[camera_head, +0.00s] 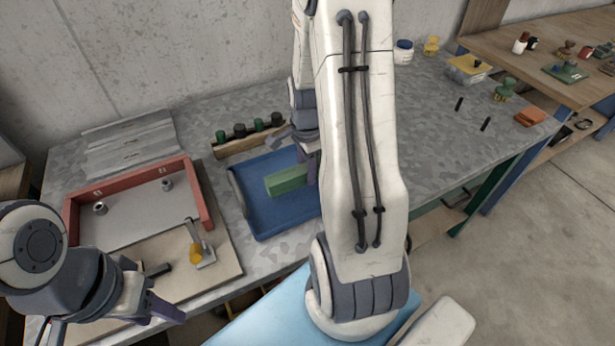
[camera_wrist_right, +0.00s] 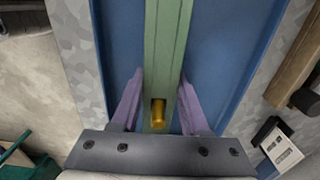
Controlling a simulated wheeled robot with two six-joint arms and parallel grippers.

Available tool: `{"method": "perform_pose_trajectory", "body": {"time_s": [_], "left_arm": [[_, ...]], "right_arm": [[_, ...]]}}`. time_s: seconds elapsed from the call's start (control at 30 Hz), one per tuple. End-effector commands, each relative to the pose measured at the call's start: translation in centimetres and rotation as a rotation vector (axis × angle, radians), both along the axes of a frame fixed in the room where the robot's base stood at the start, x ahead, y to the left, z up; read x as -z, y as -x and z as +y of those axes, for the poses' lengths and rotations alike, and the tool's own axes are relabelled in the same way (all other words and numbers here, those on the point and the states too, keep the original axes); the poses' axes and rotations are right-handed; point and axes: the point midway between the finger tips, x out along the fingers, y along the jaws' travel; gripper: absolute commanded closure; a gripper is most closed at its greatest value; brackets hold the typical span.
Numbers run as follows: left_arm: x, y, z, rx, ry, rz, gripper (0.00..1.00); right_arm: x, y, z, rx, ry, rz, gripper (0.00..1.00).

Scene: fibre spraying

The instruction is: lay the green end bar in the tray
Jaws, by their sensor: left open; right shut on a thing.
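The green end bar (camera_head: 287,179) is over the blue tray (camera_head: 262,222) in the head view, lying roughly level. My right gripper (camera_head: 313,168) is shut on its right end; my right arm hides part of the tray. In the right wrist view the bar (camera_wrist_right: 166,45) runs between the purple fingers of my gripper (camera_wrist_right: 159,85), with a brass pin (camera_wrist_right: 158,112) at its near end. The blue tray floor (camera_wrist_right: 217,45) shows on both sides of the bar. I cannot tell whether the bar touches the floor. My left gripper (camera_head: 166,291) is open and empty at the lower left.
A red-edged frame (camera_head: 140,174) on a board stands left of the tray, with a yellow-tipped tool (camera_head: 202,247) near it. A wooden rack (camera_head: 247,141) with green and black pegs stands behind the tray. Small items lie at the right of the table (camera_head: 440,130).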

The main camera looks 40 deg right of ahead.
Motion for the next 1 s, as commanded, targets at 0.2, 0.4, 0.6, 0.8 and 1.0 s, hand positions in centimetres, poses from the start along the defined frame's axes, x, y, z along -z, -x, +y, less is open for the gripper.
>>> {"method": "perform_pose_trajectory", "body": {"time_s": [0.2, 0.4, 0.6, 0.8, 1.0], "left_arm": [[-0.4, 0.0, 0.0, 0.000, 0.000, 0.000, 0.49], [-0.4, 0.0, 0.0, 0.000, 0.000, 0.000, 0.49], [-0.2, 0.0, 0.0, 0.000, 0.000, 0.000, 0.49], [-0.2, 0.0, 0.0, 0.000, 0.000, 0.000, 0.49], [-0.2, 0.0, 0.0, 0.000, 0.000, 0.000, 0.49]], "right_arm": [[3.0, 0.1, 0.0, 0.001, -0.002, 0.003, 1.00], [3.5, 0.1, -0.1, 0.001, 0.000, 0.000, 1.00], [3.7, 0.1, -0.1, 0.001, 0.000, 0.000, 1.00], [3.8, 0.1, -0.1, 0.001, 0.000, 0.001, 0.25], [3.8, 0.1, -0.1, 0.001, 0.000, 0.001, 0.25]]}}
